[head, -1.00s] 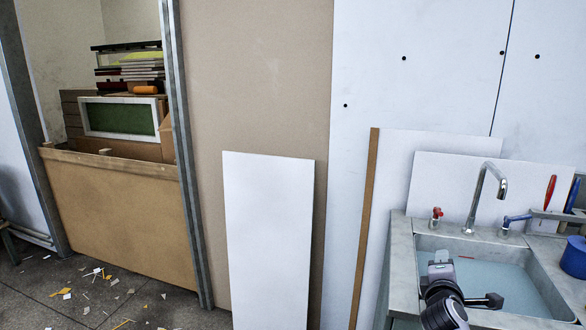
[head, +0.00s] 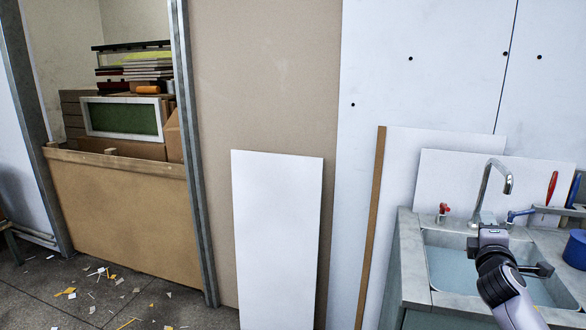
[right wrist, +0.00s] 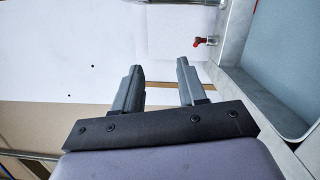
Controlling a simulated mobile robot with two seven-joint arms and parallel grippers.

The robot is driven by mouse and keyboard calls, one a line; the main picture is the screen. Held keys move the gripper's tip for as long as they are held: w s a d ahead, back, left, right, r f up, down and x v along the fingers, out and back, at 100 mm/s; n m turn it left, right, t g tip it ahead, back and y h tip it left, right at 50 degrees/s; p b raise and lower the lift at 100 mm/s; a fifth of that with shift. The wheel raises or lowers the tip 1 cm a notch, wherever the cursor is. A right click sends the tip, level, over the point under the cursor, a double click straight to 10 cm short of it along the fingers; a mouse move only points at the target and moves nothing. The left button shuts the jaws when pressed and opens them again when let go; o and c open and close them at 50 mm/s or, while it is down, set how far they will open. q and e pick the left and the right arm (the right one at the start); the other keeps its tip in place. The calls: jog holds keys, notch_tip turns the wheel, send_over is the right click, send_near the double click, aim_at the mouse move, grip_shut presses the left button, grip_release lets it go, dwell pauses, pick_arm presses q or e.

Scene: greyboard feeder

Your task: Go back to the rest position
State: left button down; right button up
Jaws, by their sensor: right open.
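My right arm comes in at the lower right of the head view, and my right gripper (head: 492,236) is in front of the sink, overlapping its basin in the picture. In the right wrist view the two grey fingers of my right gripper (right wrist: 158,85) stand apart with nothing between them. The red-handled tap (right wrist: 205,41) and the sink rim lie to the right of the fingers in that view. My left gripper does not show in either view.
The sink (head: 455,302) with its curved faucet (head: 495,180) stands at the right, with a blue container (head: 575,250) at its edge. White panels (head: 277,235) lean against the wall. A cardboard-fronted bay (head: 120,215) is at the left. Paper scraps litter the floor.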

jog(key=w+a+m+t+y, duration=0.15)
jog(key=a+m+y, duration=0.45)
jog(key=m, duration=0.6)
jog(key=s+a+f, duration=0.2)
jog(key=f, duration=0.2)
jog(key=s+a+f+g+y, duration=0.1)
jog(key=s+a+f, duration=0.1)
jog(key=f, duration=0.3)
jog(key=s+a+f+g, duration=0.1)
jog(key=s+a+f, duration=0.1)
jog(key=s+f, duration=0.1)
jog(key=shift+s+f+g+y, duration=0.15)
jog(key=shift+f+g+y, duration=0.2)
jog(key=shift+f, duration=0.55)
jog(key=s+a+f+g, duration=0.1)
jog(key=s+a+f, duration=0.2)
jog(key=s, duration=0.7)
jog(key=s+a+f+g+y, duration=0.1)
jog(key=s+a+f, duration=0.3)
jog(key=s+f, duration=0.4)
jog(key=s+a+f+g+y, duration=0.1)
jog(key=s+a+f+g, duration=0.2)
jog(key=s, duration=0.9)
notch_tip(320, 180, down, 3)
jog(key=shift+s+a+r+m, duration=0.1)
jog(key=shift+s+a+m, duration=0.2)
jog(key=shift+a, duration=0.4)
jog(key=shift+d, duration=0.15)
